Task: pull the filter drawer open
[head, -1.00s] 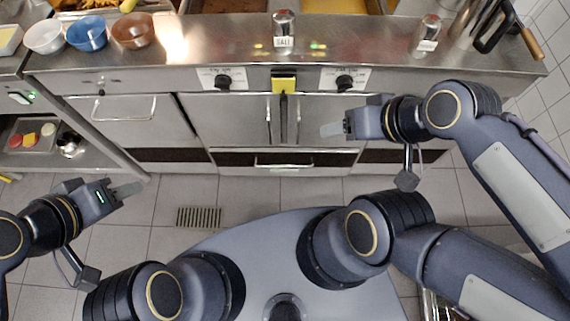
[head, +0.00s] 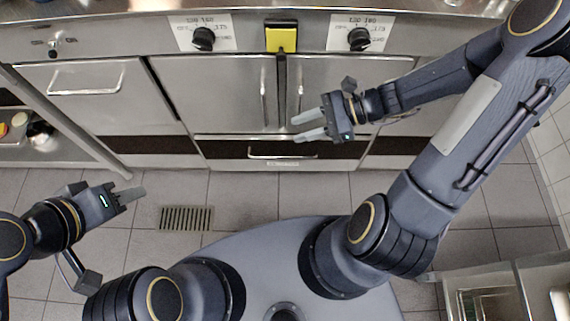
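The filter drawer (head: 225,150) is most likely the low, wide front with a dark band and a horizontal bar handle (head: 268,154), under the two cabinet doors of the fryer unit. It looks closed. My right gripper (head: 298,127) is in front of the unit, just right of and a little above that handle in the picture. Its two pale fingers point left with a gap between them, and nothing is between them. My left gripper (head: 135,195) is out over the floor at the left, away from the unit. Its fingers overlap in this view, so their opening is unclear.
Vertical door handles (head: 263,103) stand close to my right gripper. A left drawer (head: 95,95) has its own bar handle. The floor before the unit is clear, with a grate (head: 186,218).

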